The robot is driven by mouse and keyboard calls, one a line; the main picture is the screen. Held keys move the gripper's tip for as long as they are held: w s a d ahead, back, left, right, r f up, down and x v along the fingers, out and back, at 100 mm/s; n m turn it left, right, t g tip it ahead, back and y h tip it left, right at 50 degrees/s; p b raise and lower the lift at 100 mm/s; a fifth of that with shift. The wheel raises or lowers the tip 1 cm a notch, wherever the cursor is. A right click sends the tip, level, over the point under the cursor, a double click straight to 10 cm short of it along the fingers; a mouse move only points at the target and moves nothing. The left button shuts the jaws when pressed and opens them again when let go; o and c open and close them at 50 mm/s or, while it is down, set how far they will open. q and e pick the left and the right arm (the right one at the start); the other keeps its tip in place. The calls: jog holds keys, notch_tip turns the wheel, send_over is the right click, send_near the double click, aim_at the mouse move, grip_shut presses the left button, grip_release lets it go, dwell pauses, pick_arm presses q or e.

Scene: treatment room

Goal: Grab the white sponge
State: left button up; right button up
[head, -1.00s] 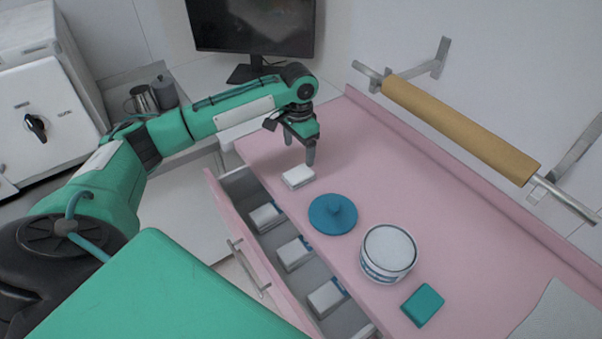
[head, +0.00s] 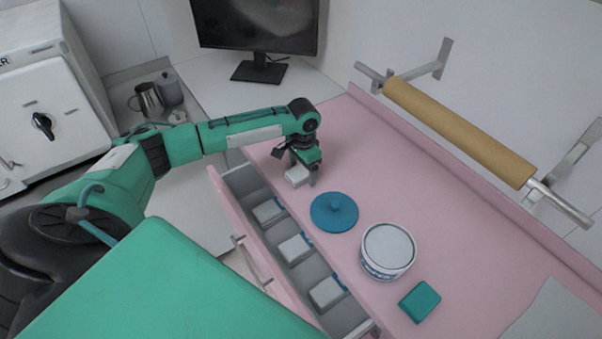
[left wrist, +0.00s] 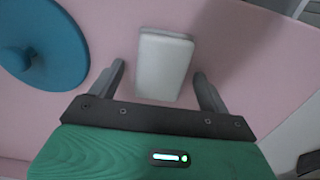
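The white sponge (head: 297,176) lies on the pink counter near its left edge, above the open drawer. In the left wrist view the sponge (left wrist: 163,66) sits between the two fingers, with pink gaps on both sides. My left gripper (head: 301,180) is open and low around the sponge; its fingers (left wrist: 160,82) do not appear to touch it. My right gripper is not in view.
A blue lid (head: 334,212), a white tub (head: 388,251) and a teal sponge-like block (head: 419,301) stand on the counter to the right. An open drawer (head: 235,182) holds several white packs. A paper roll (head: 460,131) is on the wall.

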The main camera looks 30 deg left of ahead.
pick_arm(q)
jog(key=c, duration=1)
jog(key=shift+r, duration=0.2)
